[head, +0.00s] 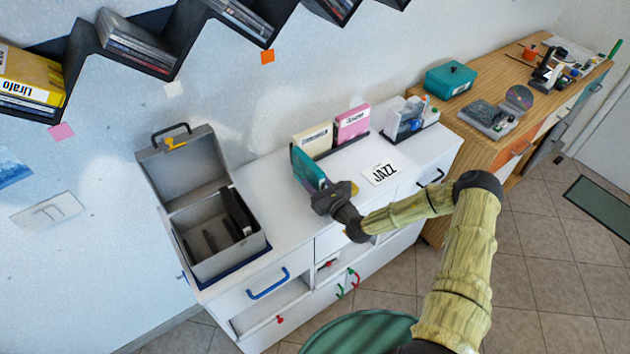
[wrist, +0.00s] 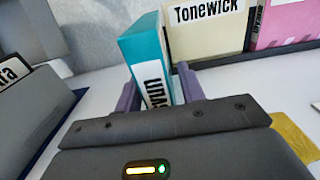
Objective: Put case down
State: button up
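A teal case (head: 307,168) stands upright at the left of the cream and pink cases on the white cabinet top (head: 270,200). In the wrist view the teal case (wrist: 145,55) sits between my two fingers, one on each side, with its lettered spine facing me. My gripper (head: 325,192) appears shut on it; the finger contact is partly hidden. The case looks close to the cabinet top, but I cannot tell whether it touches. A cream case (head: 313,138) labelled Tonewick and a pink case (head: 352,124) stand behind in a dark holder. A JAZZ label (head: 382,173) lies to the right.
An open grey box (head: 215,225) with dark cases inside stands at the left end of the cabinet. Zigzag shelves (head: 130,60) hang above.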

jog(key=shift+r, duration=0.1)
jog(key=shift+s+d, duration=0.1)
jog(key=b+v, duration=0.1)
jog(key=v, duration=1)
jog(key=shift+s+d+b, duration=0.25)
jog(key=shift+b, duration=0.15)
